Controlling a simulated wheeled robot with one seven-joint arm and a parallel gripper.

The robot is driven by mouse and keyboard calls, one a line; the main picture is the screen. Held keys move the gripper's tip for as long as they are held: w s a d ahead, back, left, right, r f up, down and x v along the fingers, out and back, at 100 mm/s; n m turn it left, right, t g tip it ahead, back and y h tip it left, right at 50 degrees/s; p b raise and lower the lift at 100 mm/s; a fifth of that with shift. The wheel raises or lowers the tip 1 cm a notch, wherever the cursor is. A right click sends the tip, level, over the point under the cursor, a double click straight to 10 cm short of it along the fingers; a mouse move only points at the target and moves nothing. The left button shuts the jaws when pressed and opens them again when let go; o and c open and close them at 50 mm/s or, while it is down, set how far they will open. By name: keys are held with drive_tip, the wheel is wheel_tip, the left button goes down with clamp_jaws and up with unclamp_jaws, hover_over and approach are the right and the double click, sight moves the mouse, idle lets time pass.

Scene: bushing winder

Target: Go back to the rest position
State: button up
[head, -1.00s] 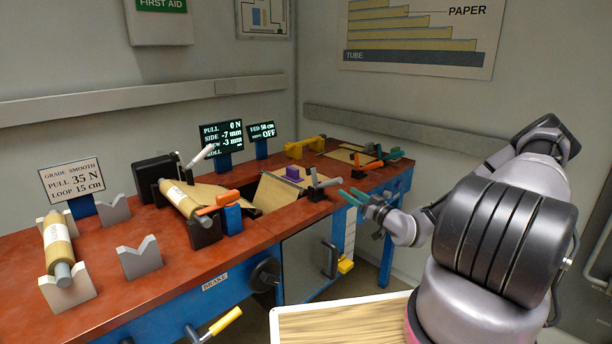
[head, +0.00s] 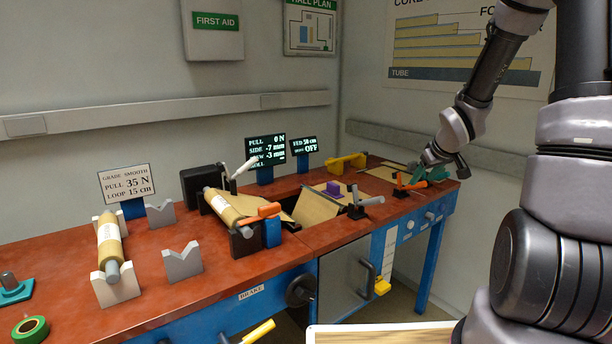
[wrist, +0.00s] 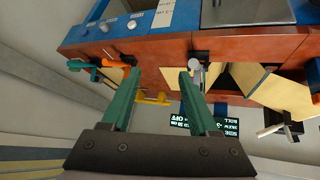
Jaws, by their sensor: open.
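My gripper (wrist: 158,88) is open, with its two teal fingers apart and nothing between them in the wrist view. In the head view my gripper (head: 422,163) is at the far right end of the red bench top (head: 335,232), over the area of the orange-handled tool (head: 412,187). It overlaps that tool and a teal item in the picture, so I cannot tell the exact gap. In the wrist view the bench appears upside down, with the orange-handled tool (wrist: 112,63) left of the fingers.
A paper-wrapped roll (head: 228,209) lies in the winder at mid-bench, and another roll (head: 110,246) rests on V-blocks at left. Walls close the back and right. A wooden board (head: 385,334) is in front.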

drive_tip(key=s+a+r+m+h, duration=0.2)
drive_tip(key=s+a+r+m, duration=0.15)
drive_tip(key=s+r, duration=1)
drive_tip(key=s+a+r+m+y, duration=0.2)
drive_tip(key=s+a+r, duration=0.1)
drive_tip(key=s, duration=0.3)
drive_tip(key=s+a+r+m+y, duration=0.1)
drive_tip(key=s+a+r+m, duration=0.1)
drive_tip(key=s+r, duration=0.3)
drive_tip(key=shift+s+a+r+g+y, duration=0.25)
drive_tip(key=shift+s+a+y, duration=0.2)
drive_tip(key=shift+s, duration=0.7)
